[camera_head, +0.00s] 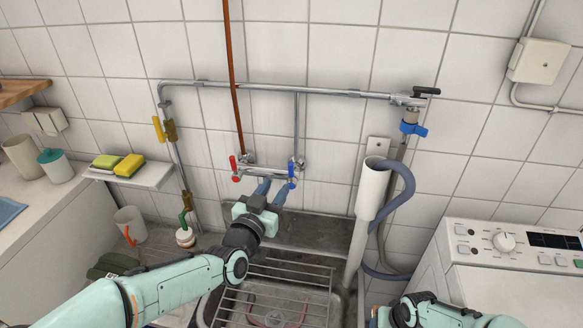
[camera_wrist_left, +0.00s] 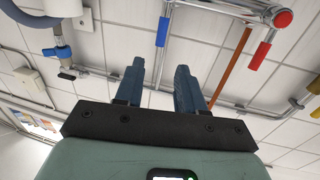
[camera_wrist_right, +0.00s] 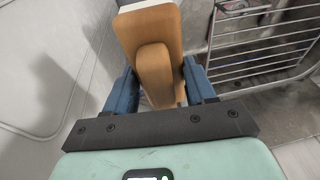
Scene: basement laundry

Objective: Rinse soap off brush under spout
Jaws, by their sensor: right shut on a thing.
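The wall tap (camera_head: 262,173) has a red lever (camera_head: 234,166) on the left and a blue lever (camera_head: 291,173) on the right. My left gripper (camera_head: 272,189) is open and empty just in front of the tap, close to the blue lever. In the left wrist view the blue lever (camera_wrist_left: 162,31) shows beyond the gap between the fingers, apart from them. My right gripper (camera_wrist_right: 158,90) is shut on the brush, whose wooden body (camera_wrist_right: 155,58) lies between the blue fingers. A pale strip shows at its far end; I cannot make out soap. The spout is not clearly visible.
The grey sink holds a wire rack (camera_head: 275,290), also seen in the right wrist view (camera_wrist_right: 265,45). A white standpipe with a grey hose (camera_head: 404,190) stands at its right, beside the washing machine (camera_head: 510,265). Sponges (camera_head: 128,165) lie on a shelf at left.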

